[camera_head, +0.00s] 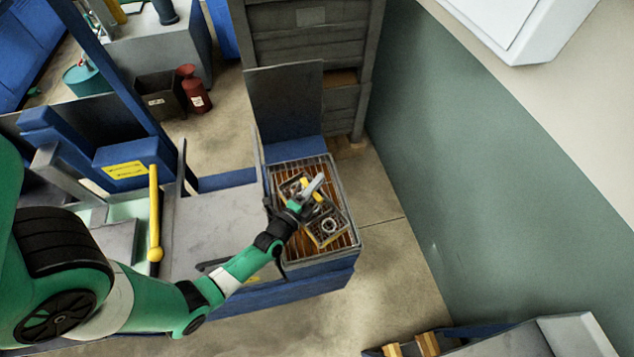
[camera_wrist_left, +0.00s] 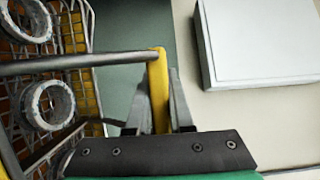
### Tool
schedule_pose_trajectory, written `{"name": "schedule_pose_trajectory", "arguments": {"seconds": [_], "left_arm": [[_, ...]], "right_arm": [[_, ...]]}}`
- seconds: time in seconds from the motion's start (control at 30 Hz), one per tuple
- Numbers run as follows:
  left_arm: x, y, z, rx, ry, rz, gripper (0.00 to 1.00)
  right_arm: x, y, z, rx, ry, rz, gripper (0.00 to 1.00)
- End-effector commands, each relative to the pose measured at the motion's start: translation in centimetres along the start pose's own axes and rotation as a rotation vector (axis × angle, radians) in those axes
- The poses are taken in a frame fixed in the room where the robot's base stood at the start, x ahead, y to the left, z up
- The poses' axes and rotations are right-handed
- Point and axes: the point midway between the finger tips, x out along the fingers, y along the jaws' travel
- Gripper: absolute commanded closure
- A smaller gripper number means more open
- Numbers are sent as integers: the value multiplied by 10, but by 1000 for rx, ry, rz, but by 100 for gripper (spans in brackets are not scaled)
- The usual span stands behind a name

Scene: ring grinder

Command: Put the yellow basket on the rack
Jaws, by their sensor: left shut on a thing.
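The yellow basket (camera_head: 333,238) is a wire mesh basket with yellow edges and grey metal rings inside. In the head view it lies over the rack (camera_head: 283,246), a metal-framed grate with brownish slats; I cannot tell whether it touches the grate. My left gripper (camera_head: 312,189) is over the basket, partly hiding it. In the left wrist view the gripper (camera_wrist_left: 158,108) is shut on the yellow grip of the basket's handle (camera_wrist_left: 157,75). The basket's mesh side (camera_wrist_left: 80,60) and two rings show at the left there. My right gripper is not in view.
A dark upright panel (camera_head: 285,100) stands behind the rack. Stacked grey crates (camera_head: 305,40) are beyond it. A grey-topped blue machine with a yellow lever (camera_head: 155,215) is left of the rack. Open floor (camera_head: 385,270) and a green wall lie to the right.

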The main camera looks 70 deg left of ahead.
Motion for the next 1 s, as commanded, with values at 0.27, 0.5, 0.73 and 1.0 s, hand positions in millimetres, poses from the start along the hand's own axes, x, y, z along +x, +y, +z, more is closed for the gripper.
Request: {"name": "schedule_pose_trajectory", "arguments": {"seconds": [0.27, 0.5, 0.73, 1.0], "left_arm": [[1, 4, 0, 0, -1, -5, 100], [1, 9, 0, 0, -1, -5, 100], [0, 9, 0, 0, 0, -3, 45], [-1, 11, 0, 0, 0, 4, 45]], "right_arm": [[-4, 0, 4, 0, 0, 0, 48], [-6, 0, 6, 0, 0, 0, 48], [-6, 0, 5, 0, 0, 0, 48], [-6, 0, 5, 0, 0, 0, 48]]}}
